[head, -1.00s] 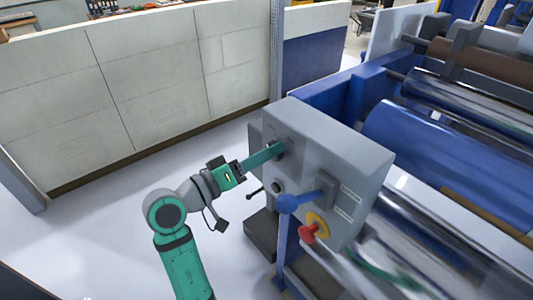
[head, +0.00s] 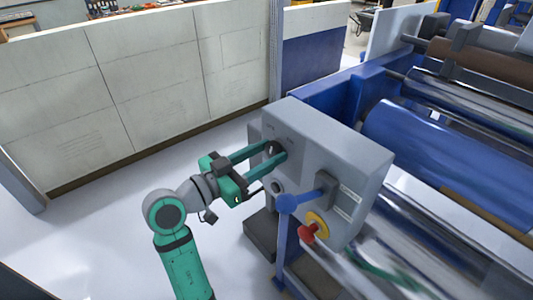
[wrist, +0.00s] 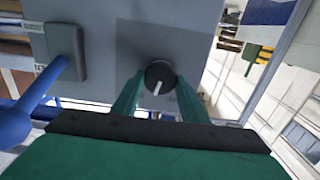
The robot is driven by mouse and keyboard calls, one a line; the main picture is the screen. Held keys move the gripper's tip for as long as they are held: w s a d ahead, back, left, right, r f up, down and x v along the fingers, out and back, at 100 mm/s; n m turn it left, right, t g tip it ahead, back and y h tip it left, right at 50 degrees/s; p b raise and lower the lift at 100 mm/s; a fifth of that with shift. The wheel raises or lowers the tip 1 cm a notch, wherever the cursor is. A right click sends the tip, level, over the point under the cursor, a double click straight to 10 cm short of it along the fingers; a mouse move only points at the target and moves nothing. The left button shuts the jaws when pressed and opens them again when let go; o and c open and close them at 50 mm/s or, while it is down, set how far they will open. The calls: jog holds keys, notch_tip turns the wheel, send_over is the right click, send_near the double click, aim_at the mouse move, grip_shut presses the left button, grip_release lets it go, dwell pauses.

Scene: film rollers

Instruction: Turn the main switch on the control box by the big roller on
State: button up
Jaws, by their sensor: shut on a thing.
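The grey control box (head: 345,150) stands at the left end of the roller machine. The main switch, a round black knob with a white mark, sits on its front near the upper left; it shows clearly in the wrist view (wrist: 160,76). My gripper (head: 277,150) reaches the box face with its two long green fingers, one on each side of the knob. In the wrist view the fingers (wrist: 158,98) are shut on the knob, and its white mark points down and slightly left. The fingers partly hide the knob in the head view.
A blue ball-ended lever (head: 288,202) and a red emergency button on a yellow ring (head: 308,232) project from the box, right of and below my gripper. The big blue roller (head: 430,150) lies behind the box. A pale partition (head: 140,85) stands at the left, with clear floor before it.

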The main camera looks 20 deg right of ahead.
jog(key=shift+m, duration=2.3)
jog(key=shift+s, duration=0.1)
jog(key=o, duration=1)
jog(key=shift+o, duration=0.2)
jog(key=v, duration=1)
jog(key=shift+a, duration=0.4)
jog(key=shift+s, duration=0.15)
